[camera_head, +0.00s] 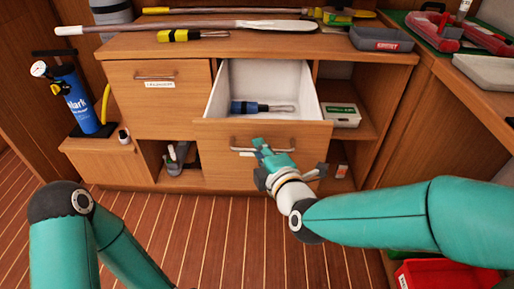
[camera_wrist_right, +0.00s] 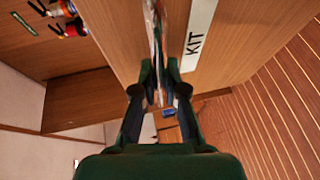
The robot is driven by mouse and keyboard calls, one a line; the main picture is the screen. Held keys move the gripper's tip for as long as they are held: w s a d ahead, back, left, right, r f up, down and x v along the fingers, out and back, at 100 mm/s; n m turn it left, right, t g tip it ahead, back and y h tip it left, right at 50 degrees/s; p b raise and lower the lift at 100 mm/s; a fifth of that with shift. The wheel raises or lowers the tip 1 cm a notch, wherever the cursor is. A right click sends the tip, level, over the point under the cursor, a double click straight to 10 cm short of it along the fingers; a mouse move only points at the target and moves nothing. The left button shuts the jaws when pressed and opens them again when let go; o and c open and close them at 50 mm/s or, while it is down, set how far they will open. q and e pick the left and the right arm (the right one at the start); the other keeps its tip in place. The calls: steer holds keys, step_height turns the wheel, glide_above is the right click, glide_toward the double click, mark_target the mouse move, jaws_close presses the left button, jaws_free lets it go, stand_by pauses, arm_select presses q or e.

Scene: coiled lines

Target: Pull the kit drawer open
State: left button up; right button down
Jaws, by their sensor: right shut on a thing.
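The kit drawer (camera_head: 213,135) is pulled out from the middle of the wooden cabinet, and its white inside shows. A blue-handled tool (camera_head: 245,107) lies in it. The drawer's metal handle (camera_head: 240,148) runs across its front. My right gripper (camera_head: 264,147) is shut on this handle. In the right wrist view the gripper (camera_wrist_right: 160,78) has its fingers on both sides of the handle (camera_wrist_right: 156,45), beside the label reading KIT (camera_wrist_right: 198,38). My left arm shows at the lower left, but its gripper is out of view.
A closed drawer (camera_head: 155,105) is on the left. Open shelves on the right hold a white-and-green box (camera_head: 340,115). A grey case (camera_head: 381,38) and several long tools lie on the cabinet top. A blue cylinder (camera_head: 80,100) stands at left.

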steer(key=shift+f, duration=0.3)
steer(key=c, duration=1.2)
jaws_free()
steer(key=shift+w, duration=0.1)
steer(key=shift+r, duration=0.15)
steer(key=v, duration=0.7)
steer(key=shift+s, duration=0.2)
steer(key=shift+d, duration=0.2)
